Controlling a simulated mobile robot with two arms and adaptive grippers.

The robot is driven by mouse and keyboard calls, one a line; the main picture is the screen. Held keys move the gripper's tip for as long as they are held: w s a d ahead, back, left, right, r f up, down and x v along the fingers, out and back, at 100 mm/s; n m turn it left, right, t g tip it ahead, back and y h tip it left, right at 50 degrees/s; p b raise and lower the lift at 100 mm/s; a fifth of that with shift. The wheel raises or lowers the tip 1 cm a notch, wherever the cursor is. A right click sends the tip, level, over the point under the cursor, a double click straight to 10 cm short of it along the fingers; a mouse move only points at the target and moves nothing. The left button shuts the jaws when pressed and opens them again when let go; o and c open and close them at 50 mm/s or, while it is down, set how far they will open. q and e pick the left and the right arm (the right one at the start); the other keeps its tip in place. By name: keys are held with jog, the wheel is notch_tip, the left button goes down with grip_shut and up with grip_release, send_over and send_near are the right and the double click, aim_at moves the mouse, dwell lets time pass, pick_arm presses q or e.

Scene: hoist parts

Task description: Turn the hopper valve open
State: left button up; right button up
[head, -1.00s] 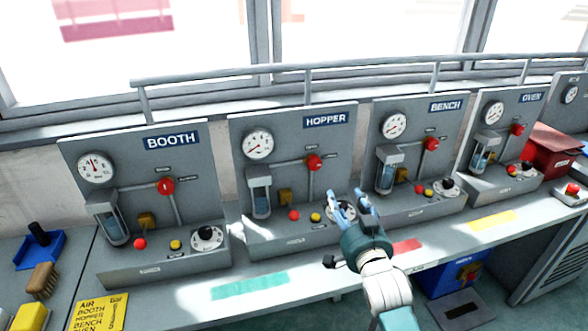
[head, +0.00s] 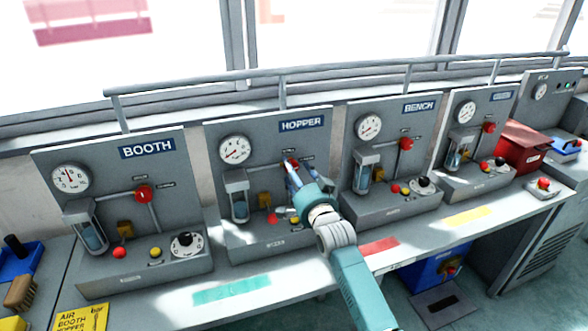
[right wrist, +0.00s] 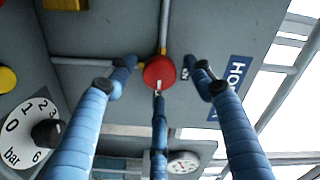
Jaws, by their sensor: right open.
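The hopper panel (head: 262,132) stands second from the left, with a gauge, a sight glass and a red round valve knob (head: 289,161) on its pipe. My right gripper (head: 296,174) is at this knob, partly covering it in the head view. In the right wrist view, the red knob (right wrist: 158,72) lies between the spread blue fingers of the open right gripper (right wrist: 160,78). One finger reaches up in front of a pale lever or mark on the knob. Whether any finger touches it I cannot tell. My left gripper is not in view.
The booth panel (head: 113,180) is to the left and the bench panel (head: 385,130) to the right, with similar knobs. A numbered bar dial (right wrist: 30,130) sits beside the fingers in the wrist view. A handrail (head: 200,86) runs behind the panels.

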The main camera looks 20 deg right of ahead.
jog(key=shift+w, duration=0.4)
jog(key=c, duration=1.2)
jog(key=shift+a+r+n, duration=0.1)
jog(key=shift+r+n, duration=0.05)
jog(key=shift+n, duration=8.75)
